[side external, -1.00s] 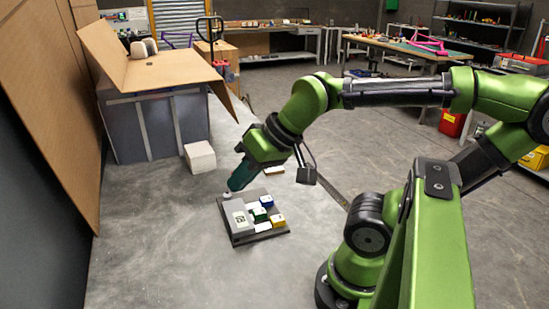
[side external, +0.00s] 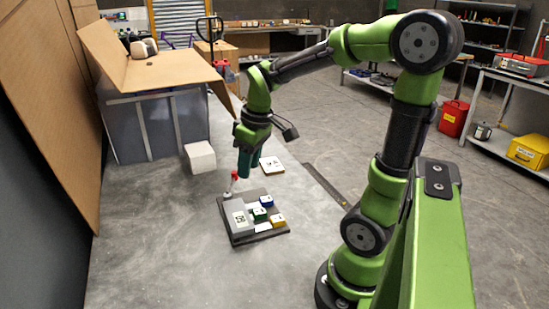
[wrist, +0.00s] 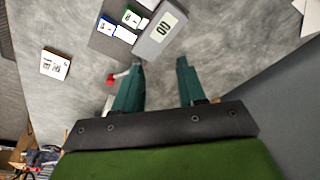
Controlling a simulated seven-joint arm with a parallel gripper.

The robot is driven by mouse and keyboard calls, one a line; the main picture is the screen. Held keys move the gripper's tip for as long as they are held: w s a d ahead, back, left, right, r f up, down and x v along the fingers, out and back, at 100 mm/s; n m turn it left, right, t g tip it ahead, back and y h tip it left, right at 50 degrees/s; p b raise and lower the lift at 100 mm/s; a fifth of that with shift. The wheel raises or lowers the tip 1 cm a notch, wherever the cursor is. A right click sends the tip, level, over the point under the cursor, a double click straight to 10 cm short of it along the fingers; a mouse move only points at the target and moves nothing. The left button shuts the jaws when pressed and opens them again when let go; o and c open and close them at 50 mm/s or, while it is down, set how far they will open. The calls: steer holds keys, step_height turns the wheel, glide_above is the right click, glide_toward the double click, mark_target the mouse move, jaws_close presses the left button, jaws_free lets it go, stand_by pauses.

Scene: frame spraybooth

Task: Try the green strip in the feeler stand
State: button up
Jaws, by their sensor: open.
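A dark board (side external: 281,234) on the floor bears a grey box with a display (side external: 240,219). Beside the box are a green block (side external: 260,214), a blue block (side external: 267,201) and a yellow block (side external: 278,220), with white labels. A small red-topped piece on a pale round foot (side external: 228,194) stands at the board's far left corner. I cannot tell which part is the strip or the feeler stand. My gripper (side external: 249,179) is open and empty above the board's far edge. In the wrist view, the red top (wrist: 112,79) is left of the fingers and the green block (wrist: 131,18) is beyond them.
A white card (side external: 272,166) lies behind the board. A white box (side external: 200,157) stands near a large grey crate (side external: 155,125) with cardboard flaps. A cardboard sheet (side external: 45,110) leans at the left. The floor in front of the board is clear.

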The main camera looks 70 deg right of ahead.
mark_target(260, 211)
steer(key=d+n+g, duration=0.2)
steer(key=d+n, duration=0.3)
steer(key=n, duration=0.4)
step_height(260, 211, down, 18)
steer(key=shift+w+r, duration=0.1)
steer(key=shift+r, duration=0.15)
jaws_close()
